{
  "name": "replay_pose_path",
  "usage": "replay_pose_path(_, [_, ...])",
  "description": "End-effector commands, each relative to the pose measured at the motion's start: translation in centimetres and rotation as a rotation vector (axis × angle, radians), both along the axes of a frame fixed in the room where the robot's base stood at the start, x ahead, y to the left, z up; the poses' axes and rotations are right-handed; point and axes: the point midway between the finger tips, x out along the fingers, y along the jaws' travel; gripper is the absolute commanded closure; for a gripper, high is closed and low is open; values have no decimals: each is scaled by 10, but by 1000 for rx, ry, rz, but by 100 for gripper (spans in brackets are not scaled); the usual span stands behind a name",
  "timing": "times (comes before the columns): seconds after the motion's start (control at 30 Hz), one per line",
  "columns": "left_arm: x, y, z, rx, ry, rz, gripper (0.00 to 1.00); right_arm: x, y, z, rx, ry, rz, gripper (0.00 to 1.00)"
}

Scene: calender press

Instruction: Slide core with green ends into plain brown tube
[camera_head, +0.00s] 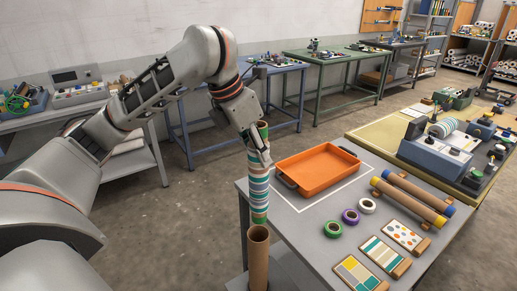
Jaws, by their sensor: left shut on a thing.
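The core with green ends (258,190) stands upright, wrapped in teal, white and tan stripes. Its green top end shows above my left gripper (259,150), which is shut on its upper part. The plain brown tube (258,262) stands upright below it at the near left edge of the table, with its open mouth facing up. The core's lower green end is just above the tube's mouth in the picture, outside it. I cannot tell how wide the gap is or whether they line up in depth. My right gripper is not in view.
The grey table (310,235) holds an orange tray (318,168), several tape rolls, patterned sample cards (383,253) and two brown rolls with coloured ends (408,203). A press machine (435,150) stands behind at right. Floor left of the table is clear.

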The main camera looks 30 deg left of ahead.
Motion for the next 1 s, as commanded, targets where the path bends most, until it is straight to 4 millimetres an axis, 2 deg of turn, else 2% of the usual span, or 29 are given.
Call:
replay_pose_path(0.6, [0, 0, -42, -1, 1, 1, 93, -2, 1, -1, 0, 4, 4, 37])
replay_pose_path(1.0, [0, 0, -50, -1, 0, 3, 93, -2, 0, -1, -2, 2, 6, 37])
